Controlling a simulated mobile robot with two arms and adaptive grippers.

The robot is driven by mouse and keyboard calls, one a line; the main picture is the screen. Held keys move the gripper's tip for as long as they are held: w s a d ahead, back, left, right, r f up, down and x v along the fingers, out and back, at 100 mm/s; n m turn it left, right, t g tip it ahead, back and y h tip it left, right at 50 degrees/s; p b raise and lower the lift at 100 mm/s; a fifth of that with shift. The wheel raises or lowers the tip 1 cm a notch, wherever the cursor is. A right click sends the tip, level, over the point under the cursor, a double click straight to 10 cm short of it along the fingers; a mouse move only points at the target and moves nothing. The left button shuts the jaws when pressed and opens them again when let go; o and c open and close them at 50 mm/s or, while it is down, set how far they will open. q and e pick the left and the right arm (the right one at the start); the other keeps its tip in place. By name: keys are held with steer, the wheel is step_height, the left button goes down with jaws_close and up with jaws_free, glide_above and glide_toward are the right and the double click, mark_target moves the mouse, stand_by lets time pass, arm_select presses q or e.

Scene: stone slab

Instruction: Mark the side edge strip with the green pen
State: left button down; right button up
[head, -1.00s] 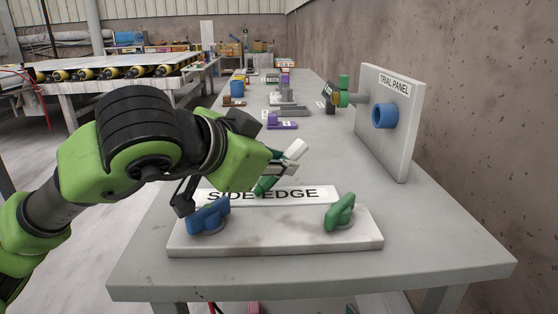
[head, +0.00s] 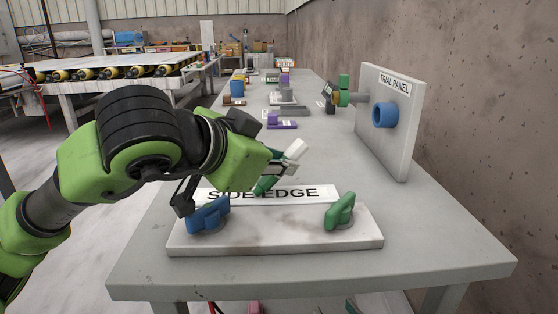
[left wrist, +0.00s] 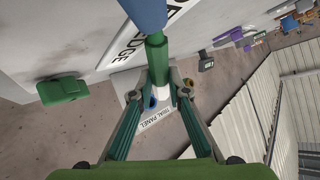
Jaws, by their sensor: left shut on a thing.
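The pale stone slab (head: 280,238) lies near the table's front, with the white SIDE EDGE strip (head: 305,193) along its far side. My left gripper (left wrist: 158,95) is shut on the green pen (left wrist: 156,52), which also shows in the head view (head: 264,185) as a tilted green piece with a white end. In the head view the pen's lower part is close behind the lettering. I cannot tell whether its tip touches the strip. My arm covers part of the strip's left end. My right gripper is not in view.
A blue clamp (head: 208,215) and a green clamp (head: 340,211) stand on the slab's left and right. An upright TRIAL PANEL (head: 400,145) with a blue ring stands at the right. Small blocks, including a purple one (head: 282,122), lie farther back.

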arm_select(q)
steer(key=shift+f, duration=0.1)
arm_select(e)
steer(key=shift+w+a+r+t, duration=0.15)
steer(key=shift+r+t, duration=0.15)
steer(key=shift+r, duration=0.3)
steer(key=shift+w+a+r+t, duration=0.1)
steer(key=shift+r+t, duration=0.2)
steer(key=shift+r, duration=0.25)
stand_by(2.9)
arm_select(q)
steer(key=shift+w+d+b, duration=0.1)
steer(key=shift+d+b, duration=0.1)
steer(key=shift+b, duration=0.1)
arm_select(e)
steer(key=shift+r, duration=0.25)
arm_select(q)
steer(key=shift+d, duration=0.1)
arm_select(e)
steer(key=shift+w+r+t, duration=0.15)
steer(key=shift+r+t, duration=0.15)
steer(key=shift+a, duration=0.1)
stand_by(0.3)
arm_select(q)
steer(key=shift+w+d, duration=0.25)
steer(key=shift+d, duration=0.15)
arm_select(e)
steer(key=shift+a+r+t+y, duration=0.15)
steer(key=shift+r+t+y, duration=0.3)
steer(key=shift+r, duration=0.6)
